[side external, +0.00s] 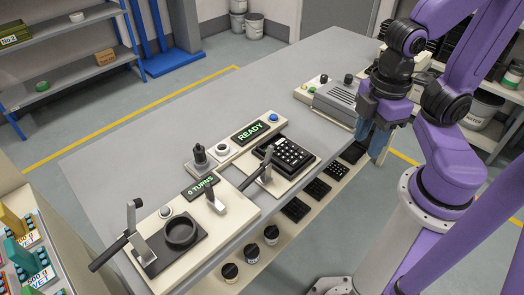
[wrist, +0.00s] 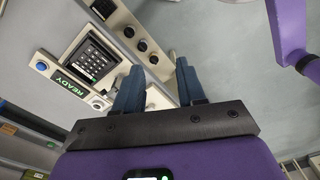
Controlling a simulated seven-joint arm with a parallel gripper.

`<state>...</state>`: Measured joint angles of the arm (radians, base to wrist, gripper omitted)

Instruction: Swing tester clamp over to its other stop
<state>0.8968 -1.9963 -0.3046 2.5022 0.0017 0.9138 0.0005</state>
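A lever clamp (side external: 265,166) with a dark handle stands at the near-left edge of the cream station with the READY display (side external: 250,132). Its handle slants down to the left. A black keypad (side external: 288,152) lies on this station, just right of the clamp; the keypad also shows in the wrist view (wrist: 92,57). In the wrist view the clamp is partly hidden by a finger. My gripper (side external: 370,148) is at the right of the bench, well apart from the clamp. Its blue fingers are spread and empty in the wrist view (wrist: 158,66).
A station with a 0 TURNS display (side external: 201,187), a round black ring (side external: 181,233) and another lever (side external: 109,253) stands at the near left. A grey machine (side external: 336,102) stands near my gripper. Dark pads and jars (side external: 250,253) line the lower shelf.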

